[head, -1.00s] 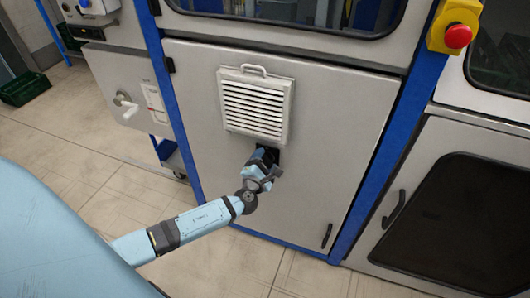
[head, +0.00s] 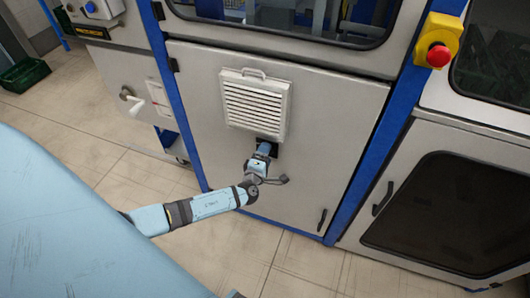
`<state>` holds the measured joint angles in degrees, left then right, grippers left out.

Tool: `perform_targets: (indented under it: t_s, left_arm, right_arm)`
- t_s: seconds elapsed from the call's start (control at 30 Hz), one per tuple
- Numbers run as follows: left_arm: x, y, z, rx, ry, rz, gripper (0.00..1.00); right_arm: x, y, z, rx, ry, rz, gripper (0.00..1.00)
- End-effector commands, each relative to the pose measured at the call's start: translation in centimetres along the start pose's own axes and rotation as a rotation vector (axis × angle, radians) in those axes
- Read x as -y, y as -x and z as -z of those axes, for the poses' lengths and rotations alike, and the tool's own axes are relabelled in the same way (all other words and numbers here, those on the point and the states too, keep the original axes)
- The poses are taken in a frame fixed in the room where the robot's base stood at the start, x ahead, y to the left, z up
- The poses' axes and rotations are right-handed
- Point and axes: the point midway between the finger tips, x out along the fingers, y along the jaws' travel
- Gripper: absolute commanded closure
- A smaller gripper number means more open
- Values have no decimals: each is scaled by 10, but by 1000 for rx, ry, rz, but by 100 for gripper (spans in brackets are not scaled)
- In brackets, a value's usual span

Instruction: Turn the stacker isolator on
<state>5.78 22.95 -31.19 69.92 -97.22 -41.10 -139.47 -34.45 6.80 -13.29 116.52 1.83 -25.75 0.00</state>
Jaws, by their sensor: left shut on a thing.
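The stacker isolator (head: 275,149) is a small black plate on the grey cabinet door, just under the white louvred vent. My left gripper (head: 266,147) reaches up to it from below and is shut on its switch handle. The gripper hides most of the isolator, so the handle's position and any markings cannot be read. My right gripper is not in view.
The white louvred vent (head: 255,104) juts out just above the gripper. A red emergency stop button (head: 438,56) on a yellow box is at the upper right. A dark door handle (head: 321,221) is at the lower right of the cabinet door. The floor in front is clear.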

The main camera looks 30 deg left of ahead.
Motion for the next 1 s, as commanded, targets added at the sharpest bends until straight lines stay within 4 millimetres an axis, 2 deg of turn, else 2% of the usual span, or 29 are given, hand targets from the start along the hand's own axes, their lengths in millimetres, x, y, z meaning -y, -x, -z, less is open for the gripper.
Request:
perform_targets:
  t_s: [0.43,0.47,0.57,0.87,1.0]
  left_arm:
    - [0,0,0,-1,-10,-1,53]
    - [0,0,0,-1,-10,-1,28]
    - [0,0,0,-1,-10,-1,5]
    - [0,1,0,0,-10,0,4]
    - [1,15,0,0,-10,2,4]
  right_arm:
    - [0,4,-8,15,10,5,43]
    - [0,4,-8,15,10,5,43]
    - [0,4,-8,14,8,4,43]
    - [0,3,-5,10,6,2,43]
    - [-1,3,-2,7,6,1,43]
